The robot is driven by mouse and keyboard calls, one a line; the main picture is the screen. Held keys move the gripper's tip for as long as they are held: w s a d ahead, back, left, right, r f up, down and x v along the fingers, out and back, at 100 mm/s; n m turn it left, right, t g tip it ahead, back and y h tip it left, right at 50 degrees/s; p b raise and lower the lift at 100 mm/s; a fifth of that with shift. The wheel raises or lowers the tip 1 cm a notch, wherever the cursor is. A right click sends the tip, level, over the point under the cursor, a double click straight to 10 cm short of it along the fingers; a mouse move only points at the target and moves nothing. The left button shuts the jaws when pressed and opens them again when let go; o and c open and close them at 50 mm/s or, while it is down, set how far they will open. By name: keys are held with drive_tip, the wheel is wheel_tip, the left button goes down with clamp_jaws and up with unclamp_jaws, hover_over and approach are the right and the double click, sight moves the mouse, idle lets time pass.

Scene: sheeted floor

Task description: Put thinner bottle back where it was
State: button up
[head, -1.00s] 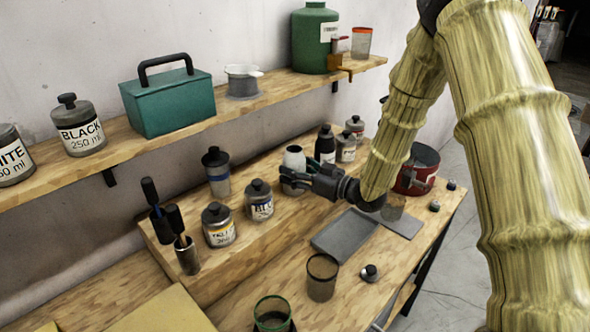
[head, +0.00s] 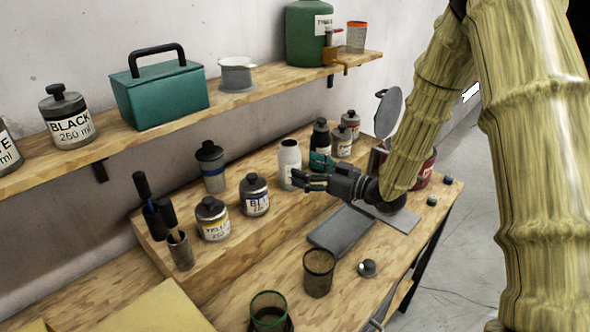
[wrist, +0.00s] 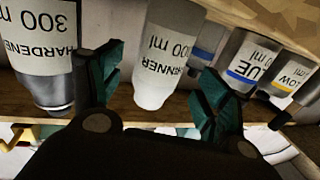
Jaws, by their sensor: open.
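The thinner bottle (head: 289,166) is white with a white label and stands upright on the raised wooden step of the bench in the head view. In the wrist view the thinner bottle (wrist: 168,50) appears upside down, its label legible, between the two teal-tipped fingers. My gripper (head: 309,171) is open just right of the bottle, its fingers pointing at it. In the wrist view my gripper (wrist: 160,98) shows a gap on both sides of the bottle. The near finger hides part of the bottle's lower right side in the head view.
The hardener bottle (wrist: 40,40) is close beside one finger. The blue (head: 254,196) and yellow (head: 213,220) paint jars stand left of the thinner. A grey tray (head: 335,235) and mesh cup (head: 318,273) lie in front. A shelf with a teal toolbox (head: 160,95) is above.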

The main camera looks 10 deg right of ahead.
drive_tip(key=b+v, duration=0.1)
drive_tip(key=v, duration=0.5)
drive_tip(key=shift+s+b, duration=0.2)
drive_tip(key=shift+b, duration=0.1)
